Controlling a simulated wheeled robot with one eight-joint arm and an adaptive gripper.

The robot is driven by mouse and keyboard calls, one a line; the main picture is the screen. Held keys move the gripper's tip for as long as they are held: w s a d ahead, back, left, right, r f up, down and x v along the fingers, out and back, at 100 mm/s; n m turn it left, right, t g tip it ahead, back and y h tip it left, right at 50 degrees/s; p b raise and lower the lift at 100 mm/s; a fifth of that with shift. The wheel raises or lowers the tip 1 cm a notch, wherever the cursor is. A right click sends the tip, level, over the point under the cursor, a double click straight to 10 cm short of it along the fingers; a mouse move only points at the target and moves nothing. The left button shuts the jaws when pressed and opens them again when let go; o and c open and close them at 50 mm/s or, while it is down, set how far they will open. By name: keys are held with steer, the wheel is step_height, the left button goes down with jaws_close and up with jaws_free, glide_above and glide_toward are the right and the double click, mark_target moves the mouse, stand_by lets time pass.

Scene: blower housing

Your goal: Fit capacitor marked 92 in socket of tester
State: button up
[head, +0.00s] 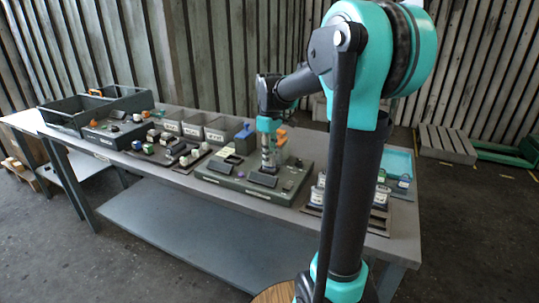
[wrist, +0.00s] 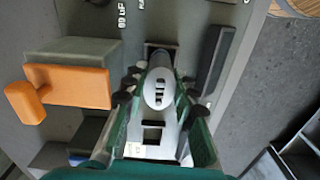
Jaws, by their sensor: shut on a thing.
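The tester is a grey-green box (head: 226,180) on the bench in the head view. Its grey top (wrist: 75,18) fills much of the wrist view. My gripper (head: 268,165) points down over the tester; in the wrist view the gripper (wrist: 159,92) is shut on a pale, rounded capacitor (wrist: 158,86) with small dark slots on its end. No 92 can be read on it. Dark openings show just above and below the capacitor in the wrist view. The socket is partly hidden by the fingers, and I cannot tell whether the capacitor is in it.
An orange handle (wrist: 80,88) stands left of the gripper, and a dark raised bar (wrist: 216,60) lies to its right. Grey bins (head: 218,131) stand behind the tester. Trays of small parts (head: 168,150) lie to its left; more parts (head: 318,190) lie to its right.

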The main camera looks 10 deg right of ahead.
steer(key=shift+f, duration=0.25)
steer(key=o, duration=1)
steer(key=shift+o, duration=0.2)
steer(key=shift+r, duration=0.1)
step_height(320, 180, up, 12)
steer(key=shift+s+a, duration=0.1)
